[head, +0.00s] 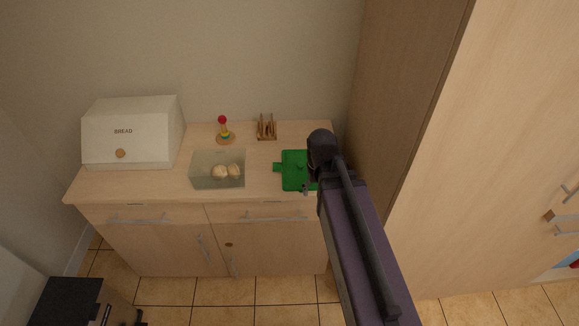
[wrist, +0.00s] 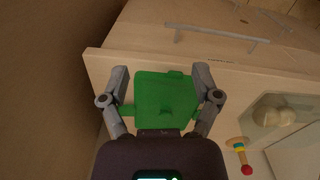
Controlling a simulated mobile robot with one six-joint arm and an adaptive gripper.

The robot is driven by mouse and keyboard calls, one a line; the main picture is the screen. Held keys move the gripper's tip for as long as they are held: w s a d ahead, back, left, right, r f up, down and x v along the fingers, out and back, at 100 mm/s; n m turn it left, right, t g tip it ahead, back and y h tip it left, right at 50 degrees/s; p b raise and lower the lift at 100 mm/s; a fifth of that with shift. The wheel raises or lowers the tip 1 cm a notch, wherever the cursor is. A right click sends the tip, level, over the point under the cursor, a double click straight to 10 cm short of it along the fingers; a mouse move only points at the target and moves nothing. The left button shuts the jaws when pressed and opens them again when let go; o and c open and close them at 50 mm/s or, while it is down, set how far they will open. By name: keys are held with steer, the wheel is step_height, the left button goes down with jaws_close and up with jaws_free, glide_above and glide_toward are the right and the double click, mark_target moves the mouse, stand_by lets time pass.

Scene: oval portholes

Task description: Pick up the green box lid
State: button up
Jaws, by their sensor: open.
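The green box lid (head: 294,171) is a flat green piece with side tabs and a small knob, lying on the counter (head: 262,183) near its right end. In the wrist view the lid (wrist: 165,98) lies between the fingers of my gripper (wrist: 160,82). My gripper is open, with one finger on each side of the lid. In the head view my gripper (head: 307,187) is over the lid's right part, and my arm hides that part. I cannot tell whether the fingers touch the lid.
A clear box (head: 218,181) with bread rolls stands left of the lid. A white bread bin (head: 130,143), a colourful stacking toy (head: 224,131) and a wooden rack (head: 267,131) stand on the counter. A tall wooden cabinet (head: 405,100) rises close on the right.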

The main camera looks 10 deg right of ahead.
steer(key=w+a+r+n+p, duration=0.1)
steer(key=w+r+n+p, duration=0.2)
steer(key=w, duration=0.6)
steer(key=w+a+r+n+p, duration=0.1)
steer(key=w+r+n+p, duration=0.2)
steer(key=w, duration=0.5)
steer(key=shift+w+r+n+p, duration=0.4)
steer(key=shift+r, duration=0.35)
steer(key=b, duration=0.9)
glide_above(301, 164)
step_height(301, 164, down, 9)
steer(key=shift+a+r, duration=0.15)
steer(key=shift+r, duration=0.05)
steer(key=shift+f+b, duration=2.45)
steer(key=shift+f, duration=0.15)
steer(key=shift+s, duration=0.1)
jaws_close()
